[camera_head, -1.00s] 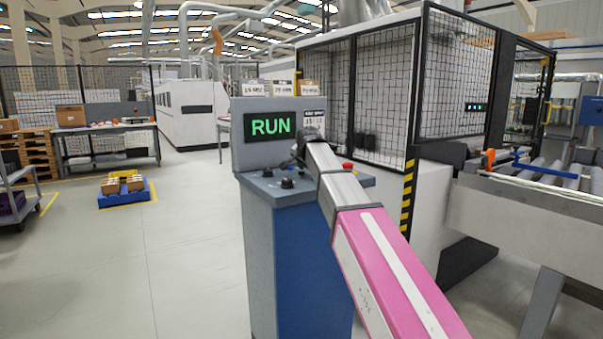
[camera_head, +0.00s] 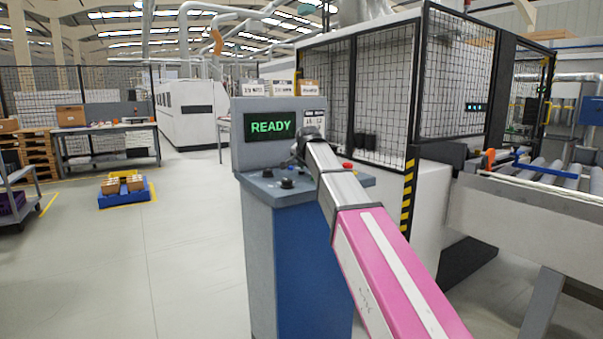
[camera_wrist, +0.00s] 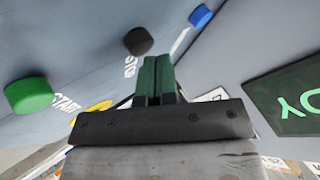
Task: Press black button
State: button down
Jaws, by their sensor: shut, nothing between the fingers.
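The black button (camera_wrist: 138,40) is on the sloping grey panel in the wrist view, with lettering beside it that is partly hidden. My gripper (camera_wrist: 158,58) is shut and empty, its dark green fingers together beside the black button. I cannot tell whether they touch it. In the head view, my arm reaches over the blue control cabinet (camera_head: 300,250), and my gripper's tips cannot be made out. The screen (camera_head: 270,126) on the cabinet reads READY in green.
A green button (camera_wrist: 28,95) marked START and a blue button (camera_wrist: 200,16) flank the black one. A yellow part (camera_wrist: 98,106) shows near my gripper. A fenced machine (camera_head: 380,90) stands behind the cabinet. Open floor (camera_head: 110,260) lies to the left.

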jog(key=shift+r, duration=0.55)
jog(key=shift+r, duration=2.5)
